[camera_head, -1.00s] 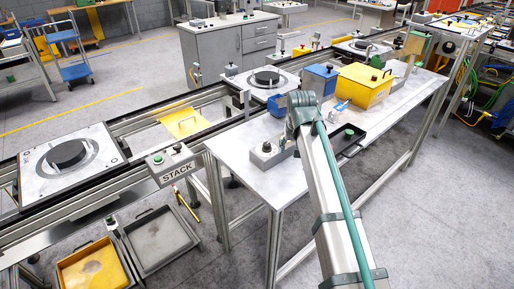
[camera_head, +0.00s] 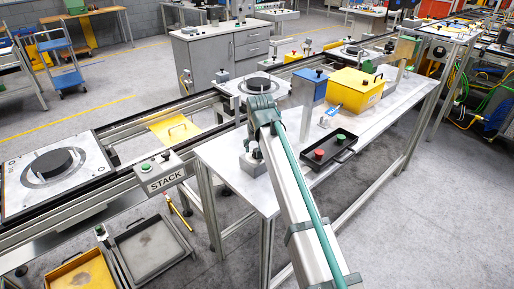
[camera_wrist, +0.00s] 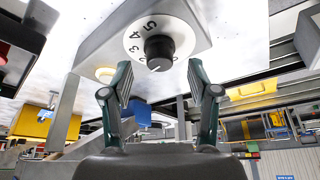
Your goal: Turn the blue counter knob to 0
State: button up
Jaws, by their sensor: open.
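A black knob (camera_wrist: 159,52) sits on a white numbered dial (camera_wrist: 141,36) on a grey box (camera_wrist: 92,45) in the wrist view. The numerals 5, 4 and 3 show; others are partly hidden. A light mark shows on the knob's rim. No blue shows on this knob. My gripper (camera_wrist: 159,82) is open, its two fingers apart, with the knob beyond and between the fingertips; I cannot tell whether they touch. In the head view, the arm's end (camera_head: 263,108) is above a small grey box (camera_head: 250,164) on the white table, partly hiding it.
A blue box (camera_head: 312,87) and a yellow box (camera_head: 357,92) stand farther back on the table (camera_head: 225,158). A black tray (camera_head: 332,150) with red and green buttons lies right of the arm. The conveyor with a STACK sign (camera_head: 165,181) runs along the left.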

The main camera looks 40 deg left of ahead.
jog(key=shift+x, duration=1.1)
grip_shut()
